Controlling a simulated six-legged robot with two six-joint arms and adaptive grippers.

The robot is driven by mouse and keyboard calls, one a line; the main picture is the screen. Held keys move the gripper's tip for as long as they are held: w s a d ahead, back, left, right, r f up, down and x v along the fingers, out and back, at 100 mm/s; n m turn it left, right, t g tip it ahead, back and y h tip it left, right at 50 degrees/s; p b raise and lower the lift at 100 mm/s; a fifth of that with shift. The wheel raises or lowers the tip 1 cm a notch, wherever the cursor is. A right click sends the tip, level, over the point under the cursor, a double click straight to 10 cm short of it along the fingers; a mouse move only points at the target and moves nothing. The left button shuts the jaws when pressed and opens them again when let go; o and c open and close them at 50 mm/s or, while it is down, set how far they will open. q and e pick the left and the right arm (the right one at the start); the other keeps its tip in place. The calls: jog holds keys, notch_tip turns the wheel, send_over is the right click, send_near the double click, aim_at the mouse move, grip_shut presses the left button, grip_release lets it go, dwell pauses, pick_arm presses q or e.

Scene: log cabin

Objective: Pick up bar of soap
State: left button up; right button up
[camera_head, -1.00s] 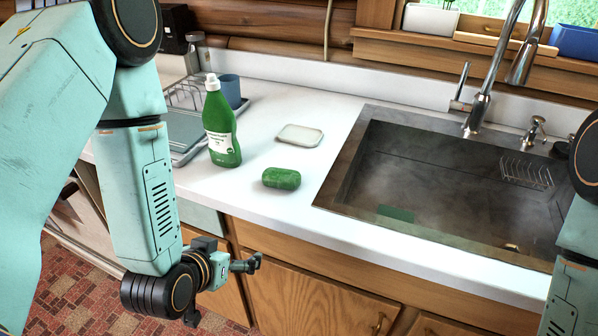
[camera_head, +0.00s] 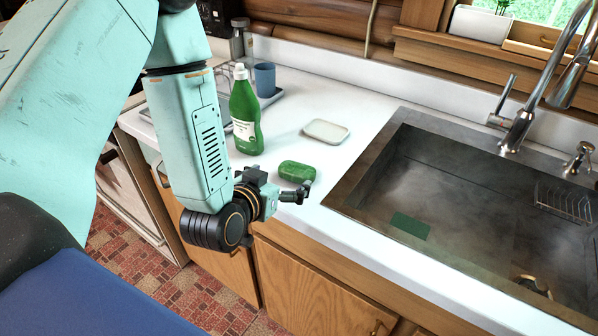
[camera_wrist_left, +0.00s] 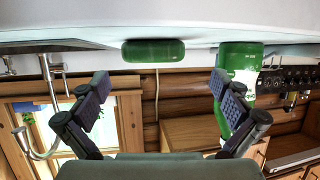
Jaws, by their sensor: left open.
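The green bar of soap (camera_head: 297,170) lies on the white counter, left of the sink. My left gripper (camera_head: 303,192) is at the counter's front edge, just in front of the soap in the head view, and apart from it as far as I can tell. In the left wrist view, which is upside down, the soap (camera_wrist_left: 153,51) lies ahead, between the directions of the two spread fingers (camera_wrist_left: 160,108). The jaws are open and nothing is between them. My right gripper is not in view.
A green detergent bottle (camera_head: 245,115) stands left of the soap, with a blue cup (camera_head: 265,79) behind it. A pale soap dish (camera_head: 326,131) lies behind the soap. The sink (camera_head: 440,200) with its faucet (camera_head: 535,105) is to the right. Counter around the soap is clear.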

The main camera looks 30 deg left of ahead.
aim_at(294, 174)
pick_arm(q)
jog(key=x, duration=0.2)
jog(key=d+x, duration=0.1)
jog(key=x, duration=0.1)
jog(key=shift+w+f, duration=0.3)
jog(key=shift+w, duration=0.05)
jog(key=shift+w+a+f, duration=0.2)
jog(key=shift+w+a, duration=0.05)
jog(key=shift+w, duration=0.05)
jog(key=shift+s+d+r, duration=0.1)
jog(key=shift+s+r, duration=0.05)
jog(key=shift+d, duration=0.15)
jog(key=shift+c, duration=2.1)
jog(key=c, duration=0.6)
jog(key=shift+c, duration=0.4)
